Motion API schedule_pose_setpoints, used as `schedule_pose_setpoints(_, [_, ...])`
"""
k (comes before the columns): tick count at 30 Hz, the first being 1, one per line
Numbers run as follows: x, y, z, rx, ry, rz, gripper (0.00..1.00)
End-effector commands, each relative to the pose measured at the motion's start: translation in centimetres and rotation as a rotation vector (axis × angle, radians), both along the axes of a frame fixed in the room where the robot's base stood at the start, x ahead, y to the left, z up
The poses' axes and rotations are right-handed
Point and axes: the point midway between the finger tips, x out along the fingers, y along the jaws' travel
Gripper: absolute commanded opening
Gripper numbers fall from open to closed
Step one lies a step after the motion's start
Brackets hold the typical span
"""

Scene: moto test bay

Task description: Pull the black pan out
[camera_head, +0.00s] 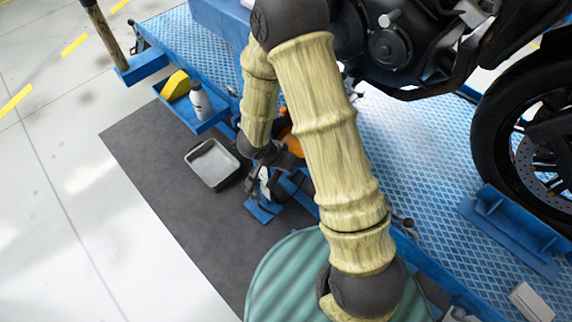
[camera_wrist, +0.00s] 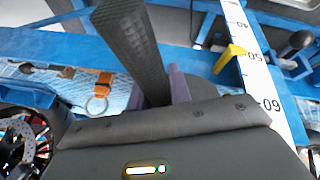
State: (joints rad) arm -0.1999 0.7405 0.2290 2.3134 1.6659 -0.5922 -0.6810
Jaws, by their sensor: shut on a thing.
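The black pan (camera_head: 212,163) is a shallow rectangular tray with a dark rim and grey inside. It lies flat on the dark floor mat, left of the blue lift in the head view. My gripper (camera_head: 266,176) is beside the lift, to the right of the pan and apart from it; my arm and wrist partly hide it. In the wrist view its purple fingers (camera_wrist: 162,90) are shut on a black textured handle (camera_wrist: 130,45) that sticks up between them. What the handle belongs to is hidden. A grey edge at the top right of the wrist view may be the pan; I cannot tell.
A blue side tray (camera_head: 205,124) holds a white bottle (camera_head: 200,100) and a yellow item (camera_head: 175,86). The blue lift platform (camera_head: 410,140) carries a motorcycle (camera_head: 400,45). Dark mat (camera_head: 185,225) and pale floor left of the pan are clear.

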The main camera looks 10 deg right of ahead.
Motion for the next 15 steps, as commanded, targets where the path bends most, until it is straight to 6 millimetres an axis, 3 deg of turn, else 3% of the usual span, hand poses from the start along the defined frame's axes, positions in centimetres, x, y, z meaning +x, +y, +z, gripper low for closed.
schedule_pose_setpoints(15, [-0.85, 0.77, 0.28, -0.001, -0.001, 0.001, 0.00])
